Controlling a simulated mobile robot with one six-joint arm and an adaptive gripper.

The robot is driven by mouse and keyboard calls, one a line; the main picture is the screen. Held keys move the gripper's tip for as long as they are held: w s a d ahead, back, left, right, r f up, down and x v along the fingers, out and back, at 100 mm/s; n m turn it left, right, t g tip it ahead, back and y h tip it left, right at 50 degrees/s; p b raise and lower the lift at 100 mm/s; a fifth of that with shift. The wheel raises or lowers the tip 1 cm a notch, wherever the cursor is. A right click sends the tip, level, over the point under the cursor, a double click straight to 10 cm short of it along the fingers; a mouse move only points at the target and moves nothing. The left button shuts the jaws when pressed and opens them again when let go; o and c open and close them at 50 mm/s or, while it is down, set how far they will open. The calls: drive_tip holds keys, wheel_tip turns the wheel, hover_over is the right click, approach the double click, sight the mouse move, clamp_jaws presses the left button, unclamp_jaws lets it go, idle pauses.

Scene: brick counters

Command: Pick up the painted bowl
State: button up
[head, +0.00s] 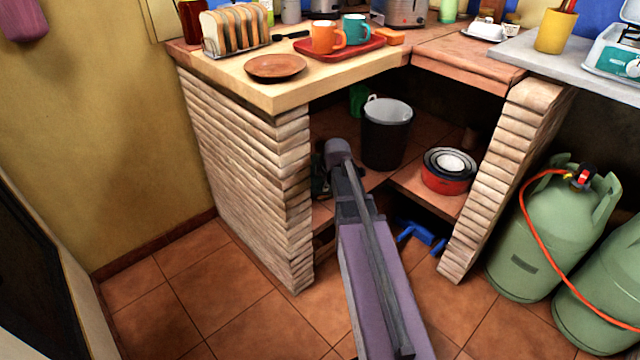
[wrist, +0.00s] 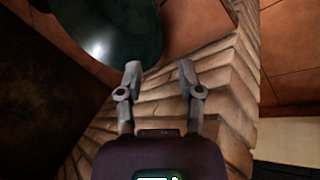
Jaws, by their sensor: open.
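My gripper (wrist: 160,68) is open and empty in the wrist view, its two grey fingers apart in front of light brickwork. A dark green, glossy rounded thing (wrist: 110,28) is beyond the fingertips at the upper left, cut off by the frame; I cannot tell for sure whether it is the painted bowl. In the head view my arm reaches under the counter beside the left brick pillar, and the gripper is mostly hidden there. Nested bowls, red outside (head: 446,181), sit on the low shelf to the right. A shallow brown dish (head: 275,67) lies on the counter.
The left brick pillar (head: 250,170) and right brick pillar (head: 500,170) flank the opening. A dark bucket (head: 387,135) stands inside. Green gas bottles (head: 540,225) stand at the right. A red tray (head: 375,51) with mugs is on the counter. Floor at front left is clear.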

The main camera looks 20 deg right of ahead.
sight(319, 193)
drive_tip(key=shift+w+f, duration=0.1)
drive_tip(key=shift+f, duration=0.05)
drive_tip(key=b+x, duration=0.7)
drive_tip(key=shift+w+f, duration=0.1)
drive_tip(key=shift+f, duration=0.25)
drive_tip(key=shift+w+f+b, duration=0.15)
drive_tip(key=shift+f+b, duration=0.1)
drive_tip(key=shift+b, duration=0.15)
idle(0.5)
drive_tip(key=shift+w+b+x, duration=0.2)
drive_tip(key=shift+b+x, duration=2.05)
drive_tip(key=shift+x, duration=0.4)
drive_tip(key=shift+a+r, duration=0.1)
clamp_jaws()
